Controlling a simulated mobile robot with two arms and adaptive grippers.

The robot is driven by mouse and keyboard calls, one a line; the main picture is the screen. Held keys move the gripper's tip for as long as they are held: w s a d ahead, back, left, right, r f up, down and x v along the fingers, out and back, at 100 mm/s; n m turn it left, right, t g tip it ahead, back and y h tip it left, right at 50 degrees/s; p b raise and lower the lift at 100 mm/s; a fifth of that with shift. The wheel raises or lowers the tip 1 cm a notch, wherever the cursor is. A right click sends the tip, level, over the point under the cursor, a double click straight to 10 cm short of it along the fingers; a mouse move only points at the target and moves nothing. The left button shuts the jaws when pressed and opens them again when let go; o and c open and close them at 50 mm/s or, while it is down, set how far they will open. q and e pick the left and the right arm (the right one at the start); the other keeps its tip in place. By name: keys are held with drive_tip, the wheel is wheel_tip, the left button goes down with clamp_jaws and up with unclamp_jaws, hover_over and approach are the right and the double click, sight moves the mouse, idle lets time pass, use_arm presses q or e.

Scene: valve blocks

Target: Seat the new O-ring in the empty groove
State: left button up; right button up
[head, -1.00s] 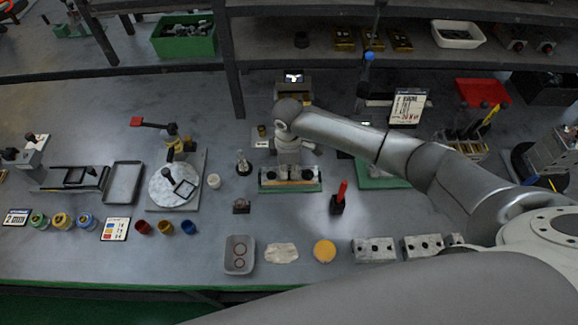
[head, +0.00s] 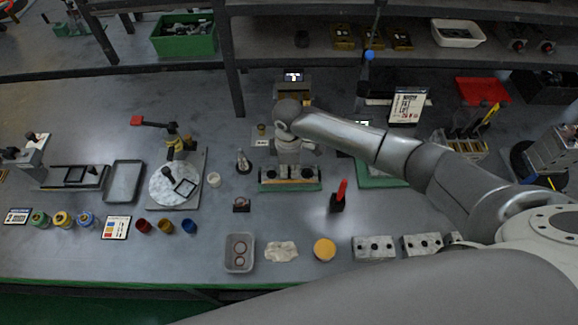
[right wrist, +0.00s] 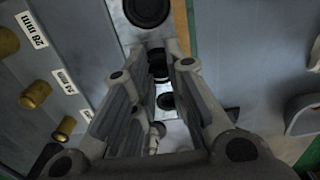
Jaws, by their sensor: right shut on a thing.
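My right gripper (head: 290,170) points down over a pale block (head: 272,184) on a green-based fixture at the middle of the bench. In the right wrist view, its two fingers (right wrist: 158,125) are close around a small dark thing (right wrist: 158,70); what it is, I cannot tell clearly. The groove is hidden by the fingers. A grey tray (head: 230,265) at the front holds two thin rings (head: 239,247). My left gripper is not in view.
A red-handled tool (head: 341,190) stands upright right of the fixture. A tan cloth (head: 281,251), a yellow disc (head: 324,249) and drilled metal blocks (head: 374,248) line the front edge. In the wrist view, brass plugs (right wrist: 36,94) stick out of a labelled panel close to the left finger.

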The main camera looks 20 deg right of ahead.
drive_tip(key=o, duration=0.8)
drive_tip(key=shift+o, duration=0.6)
drive_tip(key=o, duration=0.5)
drive_tip(key=shift+r, duration=0.1)
wheel_tip(320, 180, up, 6)
drive_tip(key=p, duration=0.6)
wheel_tip(320, 180, up, 3)
drive_tip(key=shift+f+p, duration=0.1)
drive_tip(key=shift+p, duration=1.1)
